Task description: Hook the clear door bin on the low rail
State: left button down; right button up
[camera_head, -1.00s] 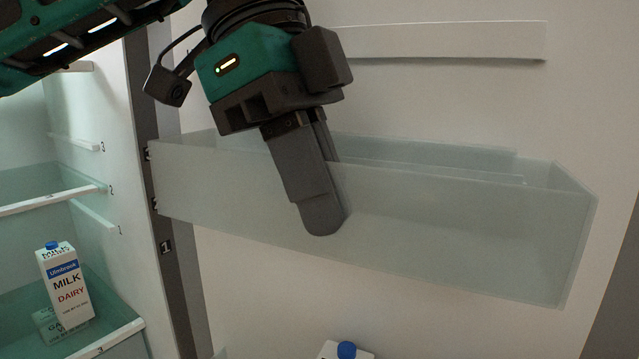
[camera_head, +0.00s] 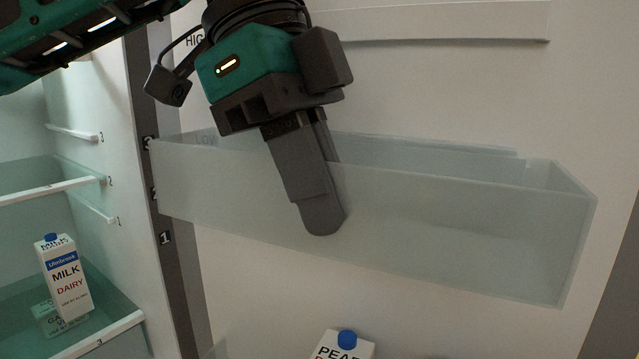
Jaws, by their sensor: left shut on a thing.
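The clear door bin (camera_head: 450,235) is a long translucent box that spans the middle of the view in front of the white door. My left gripper (camera_head: 322,205) is shut on the bin's near wall, with one finger outside and the other mostly hidden behind the wall. The low rail (camera_head: 430,147) shows as a pale strip just behind the bin's back edge, with a faint "LOW" label at its left. I cannot tell whether the bin touches it. My right gripper is not in view.
The high rail (camera_head: 450,22) runs across the door above. A carton with a blue cap (camera_head: 345,345) stands below the bin. At left is the open fridge interior with shelves and a milk carton (camera_head: 68,278). A dark numbered strip (camera_head: 170,200) edges the door.

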pick_arm(q)
jog(key=shift+f, duration=0.1)
jog(key=c, duration=1.2)
grip_release()
jog(key=shift+o, duration=0.2)
jog(key=p+v, duration=0.1)
jog(key=v, duration=1.2)
jog(key=shift+p, duration=0.35)
jog(key=shift+s+d, duration=0.1)
